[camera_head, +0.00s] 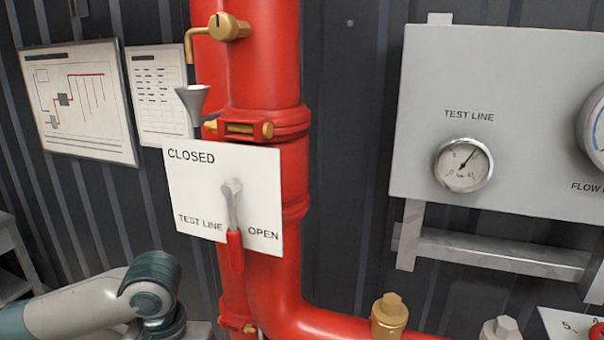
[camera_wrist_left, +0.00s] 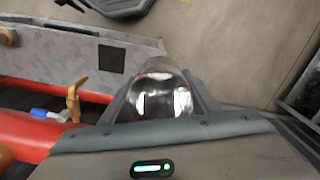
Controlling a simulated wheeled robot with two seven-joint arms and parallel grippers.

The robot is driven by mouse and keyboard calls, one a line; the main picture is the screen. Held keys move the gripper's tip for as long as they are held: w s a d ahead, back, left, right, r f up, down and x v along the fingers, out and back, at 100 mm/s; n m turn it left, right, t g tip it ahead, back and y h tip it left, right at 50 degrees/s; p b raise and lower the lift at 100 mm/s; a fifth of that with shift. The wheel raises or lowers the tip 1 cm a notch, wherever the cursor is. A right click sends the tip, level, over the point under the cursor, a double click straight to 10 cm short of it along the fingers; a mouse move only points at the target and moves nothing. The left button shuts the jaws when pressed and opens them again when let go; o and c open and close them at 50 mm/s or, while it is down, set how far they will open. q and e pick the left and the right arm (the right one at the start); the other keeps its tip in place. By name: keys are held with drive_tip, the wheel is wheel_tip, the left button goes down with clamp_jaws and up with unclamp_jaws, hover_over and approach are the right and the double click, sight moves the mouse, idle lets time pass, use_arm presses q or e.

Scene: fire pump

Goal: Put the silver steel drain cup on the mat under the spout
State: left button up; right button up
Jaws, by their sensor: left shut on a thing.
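In the left wrist view, my left gripper (camera_wrist_left: 162,108) is shut on a shiny silver steel cup (camera_wrist_left: 160,92). The gripper's fingers lie on both sides of the cup, and the gripper body hides its near part. In the head view only my left arm shows at the lower left; its gripper and the cup are out of that picture. A bent brass spout (camera_head: 190,46) comes off the red pipe at the upper left, above a small grey funnel (camera_head: 192,98). I cannot make out the mat for certain. My right gripper is in neither view.
A red pipe (camera_head: 262,65) carries a white test line sign (camera_head: 190,190) and a red-handled lever (camera_head: 235,250). A grey gauge panel (camera_head: 520,110) hangs at the right. In the wrist view, a red pipe (camera_wrist_left: 25,135) and a brass valve (camera_wrist_left: 75,97) lie left of the gripper.

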use_arm(q)
drive_tip(key=shift+f, duration=0.1)
idle(0.7)
drive_tip(key=s+f, duration=0.4)
drive_tip(key=f, duration=1)
drive_tip(key=shift+f, duration=0.4)
drive_tip(key=shift+s+d, duration=0.1)
